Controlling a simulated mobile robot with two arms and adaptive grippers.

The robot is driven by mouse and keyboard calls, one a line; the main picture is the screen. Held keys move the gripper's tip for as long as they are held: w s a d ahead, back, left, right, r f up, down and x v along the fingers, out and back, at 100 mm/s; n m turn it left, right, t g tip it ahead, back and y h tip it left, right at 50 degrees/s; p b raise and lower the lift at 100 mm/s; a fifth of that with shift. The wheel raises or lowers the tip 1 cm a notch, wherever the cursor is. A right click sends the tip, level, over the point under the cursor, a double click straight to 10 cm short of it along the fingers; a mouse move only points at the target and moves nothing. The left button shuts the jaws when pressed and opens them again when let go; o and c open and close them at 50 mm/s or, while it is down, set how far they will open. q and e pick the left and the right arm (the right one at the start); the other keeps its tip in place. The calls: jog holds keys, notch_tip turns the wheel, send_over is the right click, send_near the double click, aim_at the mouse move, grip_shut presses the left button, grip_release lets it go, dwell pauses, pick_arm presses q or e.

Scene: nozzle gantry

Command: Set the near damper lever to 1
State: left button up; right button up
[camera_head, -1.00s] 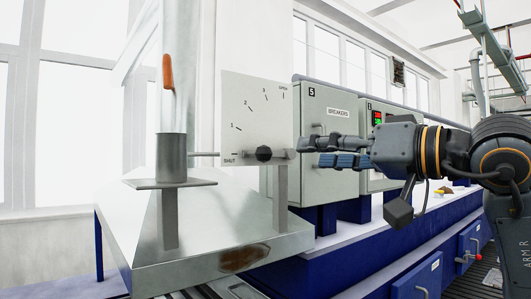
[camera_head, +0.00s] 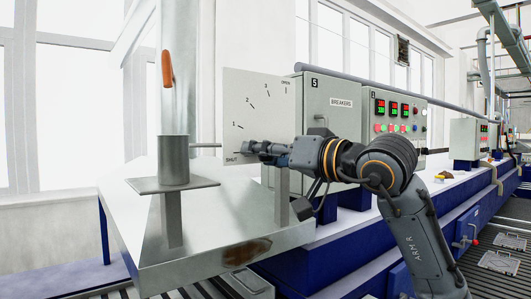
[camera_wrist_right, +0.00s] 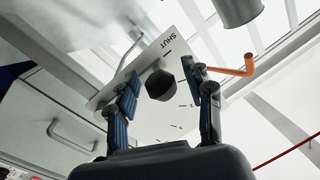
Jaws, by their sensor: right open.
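The dial plate (camera_head: 240,88) stands at the left of the breaker cabinets, marked SHUT at lower left, then 1, 2, 3 and OPEN at the top. In the right wrist view the plate (camera_wrist_right: 150,120) shows the lever's dark knob (camera_wrist_right: 161,85) near the SHUT side. My right gripper (camera_head: 260,148) is in front of the lower plate and hides most of the lever in the head view. In the right wrist view the gripper (camera_wrist_right: 160,78) is open, with one finger on each side of the knob. Contact cannot be told. My left gripper is not in view.
The breaker cabinet (camera_head: 333,92) is close behind my right arm. A panel with lit displays (camera_head: 395,115) is farther right.

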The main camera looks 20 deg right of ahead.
grip_shut()
jog(key=shift+w+d+r+m, duration=0.1)
jog(key=shift+r+m, duration=1.3)
jog(key=shift+r, duration=0.05)
jog(key=shift+w+d+r+m+t, duration=0.1)
jog(key=shift+d+r+m+t, duration=0.15)
jog(key=shift+r+m, duration=0.55)
jog(key=shift+f, duration=0.1)
grip_release()
jog(key=shift+d, duration=0.15)
jog(key=v, duration=1.2)
